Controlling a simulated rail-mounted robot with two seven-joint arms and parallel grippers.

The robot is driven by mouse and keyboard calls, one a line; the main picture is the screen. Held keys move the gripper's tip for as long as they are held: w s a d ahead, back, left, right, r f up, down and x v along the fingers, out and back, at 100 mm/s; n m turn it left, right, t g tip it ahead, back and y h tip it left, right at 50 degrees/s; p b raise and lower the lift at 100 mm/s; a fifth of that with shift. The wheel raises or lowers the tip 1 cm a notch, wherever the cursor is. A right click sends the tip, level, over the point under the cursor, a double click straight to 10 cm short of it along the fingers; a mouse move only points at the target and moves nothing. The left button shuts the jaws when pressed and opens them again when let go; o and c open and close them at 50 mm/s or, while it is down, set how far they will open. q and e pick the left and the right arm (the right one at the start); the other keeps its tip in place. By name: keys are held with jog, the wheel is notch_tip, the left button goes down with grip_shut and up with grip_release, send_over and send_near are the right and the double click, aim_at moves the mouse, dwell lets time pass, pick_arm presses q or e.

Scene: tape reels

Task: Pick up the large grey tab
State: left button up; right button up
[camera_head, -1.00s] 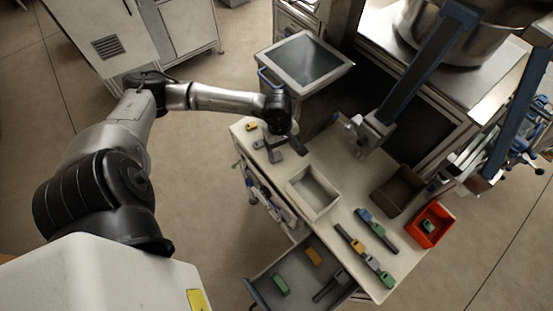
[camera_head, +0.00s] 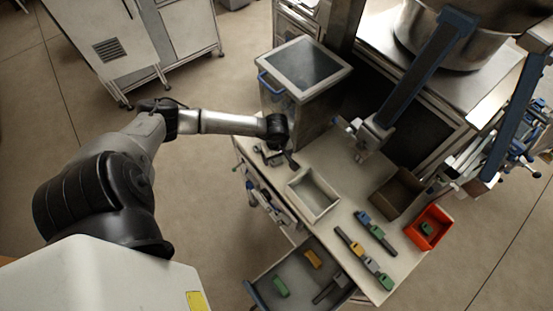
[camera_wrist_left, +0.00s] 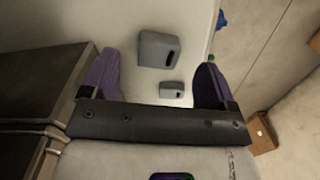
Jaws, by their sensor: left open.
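The large grey tab (camera_wrist_left: 158,48) lies on the pale worktop, a block with a dark slot in one end. In the left wrist view it lies ahead of and between the two purple fingers of my left gripper (camera_wrist_left: 157,82), touching neither. A smaller grey tab (camera_wrist_left: 171,90) lies between the fingers. My left gripper (camera_head: 290,160) is open and empty over the far left end of the worktop in the head view, where it and the forearm partly hide the tabs. My right gripper is not in view.
A tall metal bin (camera_head: 296,104) stands close beside my left gripper. A pale open tray (camera_head: 291,188), a brown bin (camera_head: 377,196) and a red bin (camera_head: 414,233) stand on the worktop. Several coloured tabs lie near the front. An open drawer (camera_head: 257,292) sticks out below.

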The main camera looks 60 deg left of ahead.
aim_at(276, 161)
pick_arm(q)
jog(key=shift+a+f, duration=0.15)
jog(key=shift+f, duration=1.8)
jog(key=shift+c, duration=0.3)
jog(key=c, duration=0.9)
jog(key=shift+c, duration=0.2)
jog(key=shift+r, duration=0.15)
